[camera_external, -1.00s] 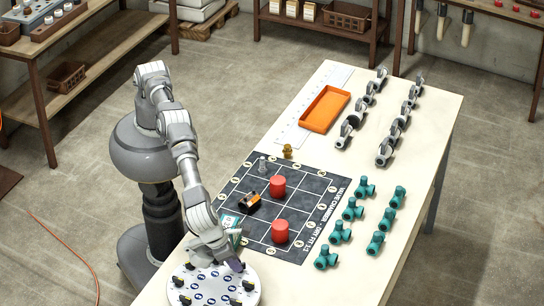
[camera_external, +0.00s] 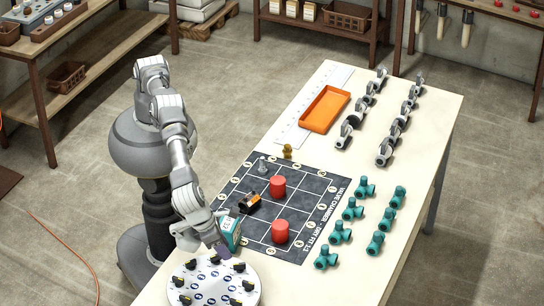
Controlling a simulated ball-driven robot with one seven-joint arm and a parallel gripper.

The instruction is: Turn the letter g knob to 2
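A round white dial plate (camera_external: 213,284) lies on the near left end of the table. Several black knobs stand around its rim, with blue round marks between them. The letters are too small to read, so I cannot tell which knob is g or where it points. My gripper (camera_external: 223,252) is over the far edge of the plate, pointing down, with a dark tip. It appears apart from the knobs, though I cannot be sure. Whether its fingers are open or shut is too small to see.
A teal and white box (camera_external: 230,229) stands close beside my gripper. The dark grid mat (camera_external: 310,228) behind holds two red cylinders (camera_external: 278,187) and a black and orange item (camera_external: 249,204). Teal pipe fittings (camera_external: 340,232), grey valves (camera_external: 384,153) and an orange tray (camera_external: 325,110) are farther off.

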